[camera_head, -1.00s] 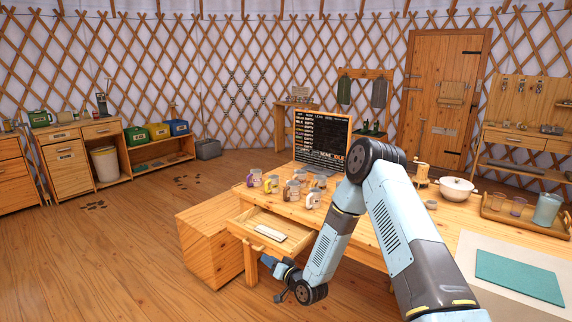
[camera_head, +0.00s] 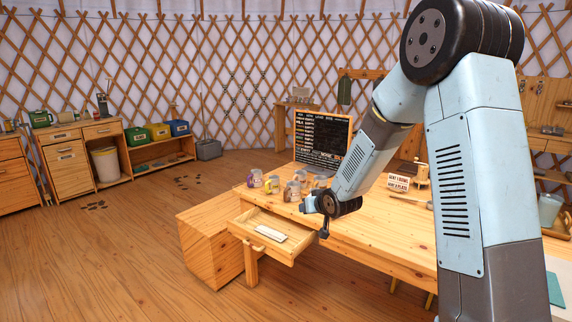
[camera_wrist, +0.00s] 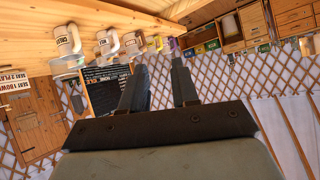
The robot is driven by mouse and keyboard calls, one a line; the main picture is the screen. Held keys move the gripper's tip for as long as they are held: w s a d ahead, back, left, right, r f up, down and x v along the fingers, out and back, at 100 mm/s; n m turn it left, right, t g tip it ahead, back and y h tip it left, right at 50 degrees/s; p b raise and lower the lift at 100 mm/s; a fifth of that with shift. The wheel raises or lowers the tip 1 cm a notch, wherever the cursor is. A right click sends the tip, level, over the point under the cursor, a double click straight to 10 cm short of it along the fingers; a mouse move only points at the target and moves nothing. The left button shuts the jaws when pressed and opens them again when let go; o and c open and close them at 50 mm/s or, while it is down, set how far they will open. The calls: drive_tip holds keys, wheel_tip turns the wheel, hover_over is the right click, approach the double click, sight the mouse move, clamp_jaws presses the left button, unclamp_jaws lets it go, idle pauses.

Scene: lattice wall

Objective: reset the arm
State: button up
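My light-blue arm rises on the right of the head view, bent high, with its forearm reaching down to the left. My gripper (camera_head: 323,228) is small and partly hidden there, over the table's front edge just right of the open drawer (camera_head: 268,238). In the wrist view my gripper (camera_wrist: 160,85) shows two dark fingers apart with nothing between them. The wrist picture is turned over, with mugs (camera_wrist: 108,42) and the dark menu board (camera_wrist: 105,88) beyond the fingers.
The wooden table (camera_head: 385,240) holds several mugs (camera_head: 272,183), the menu board (camera_head: 322,140) and a small lettered sign (camera_head: 398,183). The open drawer holds a pale flat object (camera_head: 271,233). Open floor (camera_head: 130,260) lies to the left.

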drive_tip(key=s+d+r+m+g+h, duration=0.1)
drive_tip(key=s+d+r+h, duration=0.1)
drive_tip(key=s+d+r, duration=0.5)
drive_tip(key=s+d+r+m+g+h, duration=0.15)
drive_tip(key=s+d+r, duration=0.25)
drive_tip(key=s+r, duration=0.4)
drive_tip(key=s+d+r+g, duration=0.1)
drive_tip(key=s+d+r, duration=0.1)
drive_tip(key=s, duration=1)
drive_tip(key=s+d+r+g+h, duration=0.1)
drive_tip(key=s+d+r, duration=0.2)
drive_tip(key=s, duration=1)
drive_tip(key=shift+s+r+m, duration=0.15)
drive_tip(key=shift+m, duration=0.2)
